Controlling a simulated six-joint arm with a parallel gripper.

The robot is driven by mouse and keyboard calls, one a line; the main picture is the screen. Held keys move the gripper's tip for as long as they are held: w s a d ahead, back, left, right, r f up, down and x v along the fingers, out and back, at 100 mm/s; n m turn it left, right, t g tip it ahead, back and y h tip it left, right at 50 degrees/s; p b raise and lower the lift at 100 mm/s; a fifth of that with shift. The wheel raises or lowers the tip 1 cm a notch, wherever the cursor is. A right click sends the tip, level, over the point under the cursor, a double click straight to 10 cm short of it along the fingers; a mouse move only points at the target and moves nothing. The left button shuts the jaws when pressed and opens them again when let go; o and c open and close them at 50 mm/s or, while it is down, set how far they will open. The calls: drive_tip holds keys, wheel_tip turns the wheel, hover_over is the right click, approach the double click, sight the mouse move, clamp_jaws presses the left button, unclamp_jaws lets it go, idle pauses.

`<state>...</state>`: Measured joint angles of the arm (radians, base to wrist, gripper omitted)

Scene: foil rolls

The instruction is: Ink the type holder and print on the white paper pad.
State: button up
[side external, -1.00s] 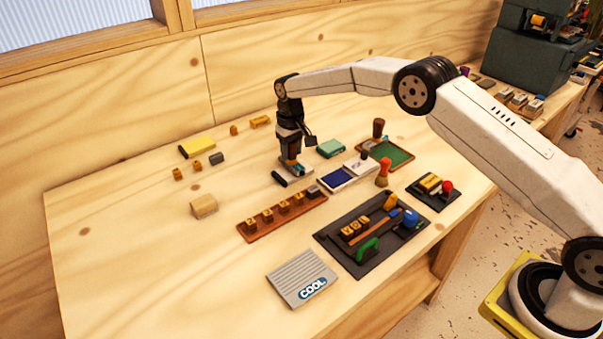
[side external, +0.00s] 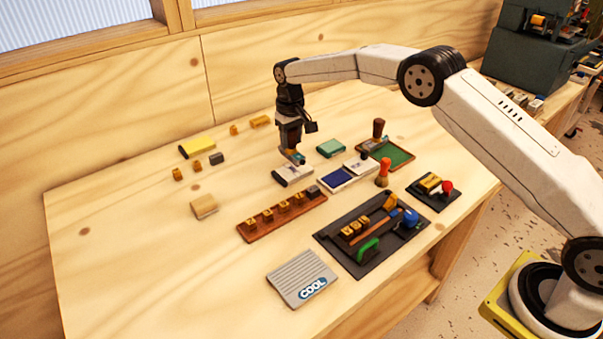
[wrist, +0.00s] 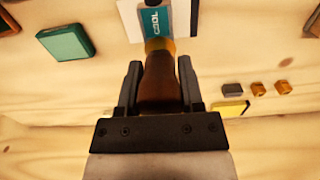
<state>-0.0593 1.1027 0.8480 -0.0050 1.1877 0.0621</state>
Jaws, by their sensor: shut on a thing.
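My gripper (side external: 291,150) is shut on the brown wooden handle (wrist: 158,82) of the type holder, which has a brass collar. A teal part lettered COOL (wrist: 154,22) shows past the collar, over the white paper pad (wrist: 131,22). In the side view the holder's lower end is just above the dark-edged pad (side external: 297,178), or very close to it; I cannot tell if they touch. The holder's underside and the paper beneath it are hidden. A blue ink pad (side external: 336,179) in a white case lies right of the paper pad.
A red-topped stamp (side external: 384,172), a rack of wooden pieces (side external: 282,209), a dark tool tray (side external: 340,258) and a grey ribbed COOL block (side external: 300,277) lie nearer.

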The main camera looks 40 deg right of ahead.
drive_tip(key=shift+r, duration=1.7)
drive_tip(key=shift+a, duration=0.1)
